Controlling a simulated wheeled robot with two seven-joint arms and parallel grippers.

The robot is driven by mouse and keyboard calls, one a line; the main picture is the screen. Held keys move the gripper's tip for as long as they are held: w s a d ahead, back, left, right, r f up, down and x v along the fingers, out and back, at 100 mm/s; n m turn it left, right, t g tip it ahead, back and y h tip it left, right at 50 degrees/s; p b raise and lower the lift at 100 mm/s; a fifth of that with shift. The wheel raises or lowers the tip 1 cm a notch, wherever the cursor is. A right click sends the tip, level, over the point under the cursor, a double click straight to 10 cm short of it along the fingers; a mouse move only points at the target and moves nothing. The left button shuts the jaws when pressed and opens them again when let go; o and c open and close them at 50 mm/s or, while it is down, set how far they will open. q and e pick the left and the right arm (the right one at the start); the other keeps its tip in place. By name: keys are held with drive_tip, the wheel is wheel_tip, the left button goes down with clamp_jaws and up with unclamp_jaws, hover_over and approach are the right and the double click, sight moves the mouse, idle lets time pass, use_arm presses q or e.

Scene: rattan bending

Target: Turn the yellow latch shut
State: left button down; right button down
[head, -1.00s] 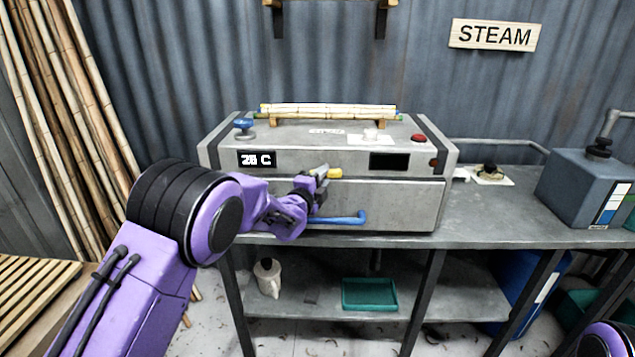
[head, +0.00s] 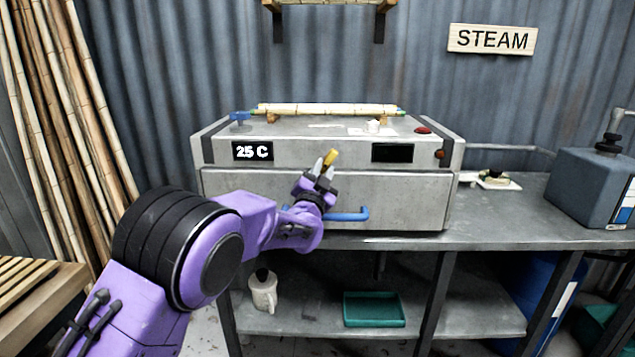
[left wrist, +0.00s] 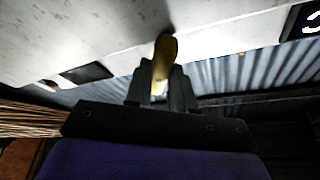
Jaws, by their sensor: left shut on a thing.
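The yellow latch (head: 330,158) is on the front of the grey steam box (head: 270,190), above its blue handle (head: 347,215). In the head view the latch points upward with a slight lean to the right. My left gripper (head: 322,168) comes at it from below and is shut on it. In the left wrist view the latch (left wrist: 164,58) stands between the two dark fingers (left wrist: 160,82). The fingers hide part of its lower end. My right gripper is not in view.
A blue valve (head: 239,118) and a bundle of rattan poles (head: 325,109) are on top of the box. A red button (head: 423,130) is at its top right. A dark blue-grey tank (head: 590,185) stands on the bench at right. A green tray (head: 374,310) is on the lower shelf.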

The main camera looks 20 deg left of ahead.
use_arm(q)
drive_tip(key=n+y, duration=0.1)
drive_tip(key=n, duration=0.1)
drive_tip(key=n+y+b, duration=0.1)
drive_tip(key=n, duration=0.2)
drive_tip(key=shift+d+y+b, duration=0.2)
drive_tip(key=shift+y+b, duration=0.1)
drive_tip(key=shift+w+r+n+y+b, duration=0.1)
drive_tip(key=shift+n+y+b, duration=0.1)
drive_tip(key=shift+n+y, duration=0.65)
drive_tip(key=shift+r+n+y+b, duration=0.1)
drive_tip(key=shift+n+y+b, duration=0.2)
drive_tip(key=shift+n, duration=1.05)
drive_tip(key=shift+n+y, duration=0.25)
drive_tip(key=shift+n, duration=0.05)
drive_tip(key=c, duration=1)
unclamp_jaws()
drive_tip(key=shift+o, duration=0.2)
